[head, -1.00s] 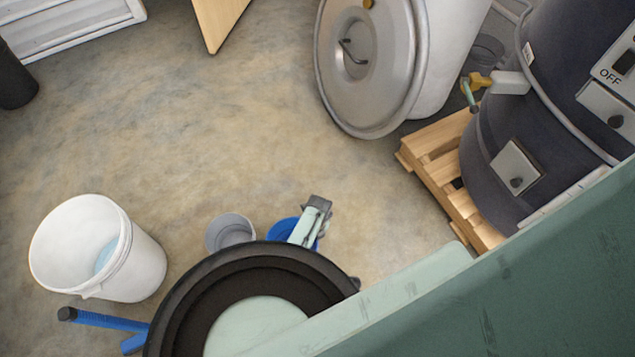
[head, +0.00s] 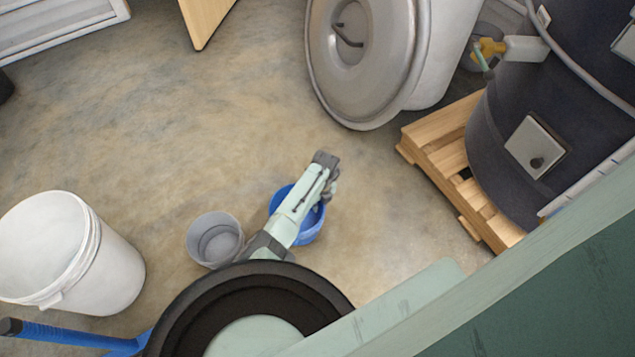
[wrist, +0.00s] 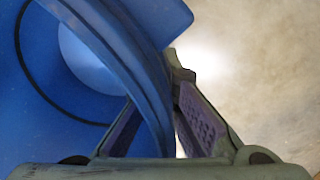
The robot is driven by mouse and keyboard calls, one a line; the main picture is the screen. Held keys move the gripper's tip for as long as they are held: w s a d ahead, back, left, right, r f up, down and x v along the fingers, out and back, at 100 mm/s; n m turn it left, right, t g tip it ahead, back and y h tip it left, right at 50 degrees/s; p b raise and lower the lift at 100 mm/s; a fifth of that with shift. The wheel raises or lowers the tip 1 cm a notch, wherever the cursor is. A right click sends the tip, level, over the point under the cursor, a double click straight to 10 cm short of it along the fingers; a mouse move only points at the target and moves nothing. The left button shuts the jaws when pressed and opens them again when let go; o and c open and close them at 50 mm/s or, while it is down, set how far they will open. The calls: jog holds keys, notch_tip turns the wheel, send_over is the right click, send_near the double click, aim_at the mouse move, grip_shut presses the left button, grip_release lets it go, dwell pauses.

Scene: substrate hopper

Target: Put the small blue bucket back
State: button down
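The small blue bucket (head: 310,230) is in the lower middle of the head view, right of a grey bucket, partly covered by my arm. Its blue wall (wrist: 100,40) fills the left of the wrist view. My gripper (wrist: 165,85) has one finger inside the bucket and one outside, with the wall between them. The fingers close in on the wall and appear to pinch it. The left fingertip is hidden behind the wall. Whether the bucket touches the floor cannot be told.
A grey bucket (head: 215,240) and a large white bucket (head: 100,270) stand at left. A wooden pallet (head: 440,140) bears a dark drum (head: 500,120) at right. A lidded grey bin (head: 365,60) is at the top. The middle floor is clear.

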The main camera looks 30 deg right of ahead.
aim_at(316, 216)
jog(key=shift+s+f+b, duration=0.1)
jog(key=shift+f+b, duration=0.7)
jog(key=shift+f, duration=0.7)
jog(key=shift+a+f, duration=0.1)
jog(key=shift+f, duration=0.15)
jog(key=c, duration=1.8)
grip_release()
